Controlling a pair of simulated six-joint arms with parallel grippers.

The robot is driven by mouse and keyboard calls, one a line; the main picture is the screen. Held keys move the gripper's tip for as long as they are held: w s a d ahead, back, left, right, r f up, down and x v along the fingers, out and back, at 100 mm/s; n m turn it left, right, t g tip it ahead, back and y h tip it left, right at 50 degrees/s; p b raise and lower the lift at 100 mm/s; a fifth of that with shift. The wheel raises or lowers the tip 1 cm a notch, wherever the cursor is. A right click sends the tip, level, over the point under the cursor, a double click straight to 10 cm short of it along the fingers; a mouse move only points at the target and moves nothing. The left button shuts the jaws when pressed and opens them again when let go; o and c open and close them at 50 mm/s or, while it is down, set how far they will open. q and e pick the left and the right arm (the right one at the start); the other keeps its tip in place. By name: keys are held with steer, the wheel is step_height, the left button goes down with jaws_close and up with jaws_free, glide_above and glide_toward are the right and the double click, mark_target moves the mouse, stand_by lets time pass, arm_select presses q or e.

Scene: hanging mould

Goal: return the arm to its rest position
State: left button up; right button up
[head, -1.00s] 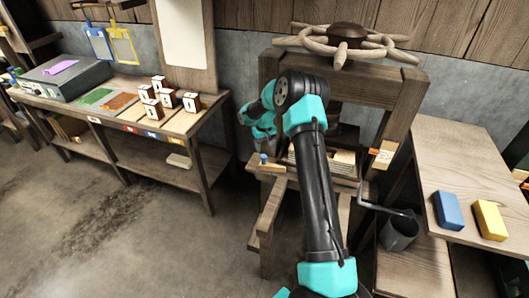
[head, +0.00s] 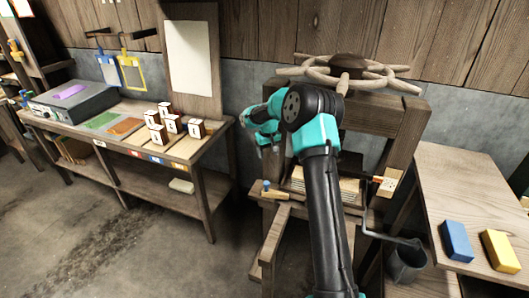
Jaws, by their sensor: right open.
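My right arm rises from the bottom of the head view, black and teal, and bends left at the elbow. My right gripper (head: 268,150) hangs at the end of it with its fingers pointing down, open, with nothing seen between them. It is in front of the wooden press (head: 395,122), above and left of the stack of pale sheets (head: 340,187) on the press bed. The arm hides part of the press and the stack. My left gripper is not in view.
The press carries a spoked wheel (head: 348,68) on top. A workbench (head: 196,150) at left holds several lettered blocks (head: 172,123) and a grey box (head: 70,100). A side table (head: 460,180) at right bears a blue block (head: 456,241) and a yellow block (head: 500,250). A dark bucket (head: 405,262) hangs beside the press.

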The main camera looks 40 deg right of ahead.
steer(key=s+a+f+n+y, duration=0.1)
steer(key=s+a+f+y, duration=0.15)
steer(key=a+f, duration=0.75)
steer(key=s+a+f+n+y, duration=0.1)
steer(key=s+a+f, duration=0.2)
steer(key=a+f, duration=0.7)
steer(key=s+a+f, duration=0.2)
steer(key=s+a, duration=0.6)
steer(key=s, duration=0.2)
steer(key=s+a+f, duration=0.1)
steer(key=s+a, duration=0.8)
steer(key=s, duration=0.2)
steer(key=shift+s+f+t, duration=0.15)
steer(key=shift+f+t, duration=0.25)
